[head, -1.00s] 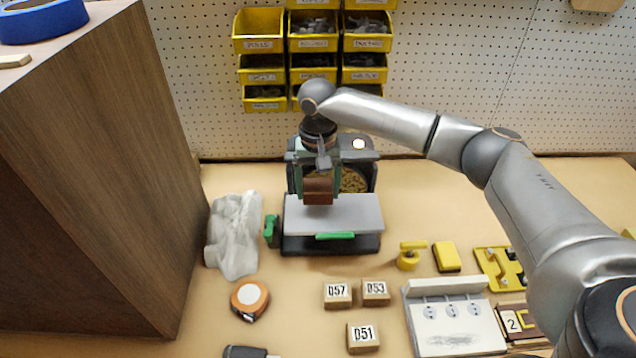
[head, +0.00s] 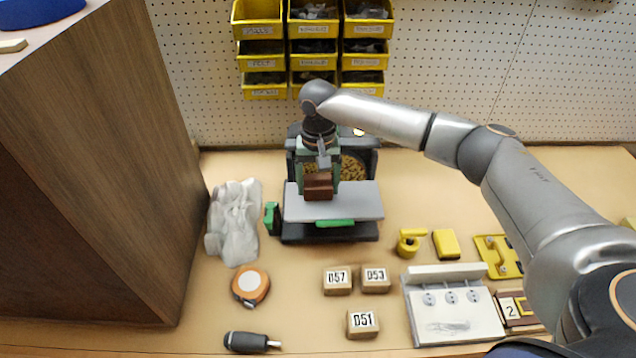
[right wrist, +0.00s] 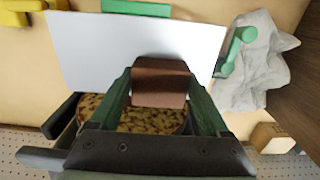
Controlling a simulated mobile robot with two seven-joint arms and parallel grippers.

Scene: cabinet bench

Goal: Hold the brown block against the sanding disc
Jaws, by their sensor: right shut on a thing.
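The brown block (head: 318,187) is between the fingers of my right gripper (head: 319,177), which is shut on it. In the right wrist view the block (right wrist: 160,82) sits at the fingertips of the right gripper (right wrist: 160,90), over the grey work table (right wrist: 75,50) of the sander. The sanding disc (head: 353,169) is a mottled tan and brown round face behind the table, partly hidden by my gripper. The disc (right wrist: 150,120) also shows between the fingers in the wrist view. I cannot tell whether block and disc touch. My left gripper is not in view.
A crumpled grey cloth (head: 234,222) and a tall wooden cabinet (head: 95,180) stand left of the sander. Numbered blocks (head: 363,322), a tape measure (head: 250,286) and a screwdriver (head: 250,342) lie in front. Yellow parts (head: 446,244) and a white board (head: 455,310) lie to the right.

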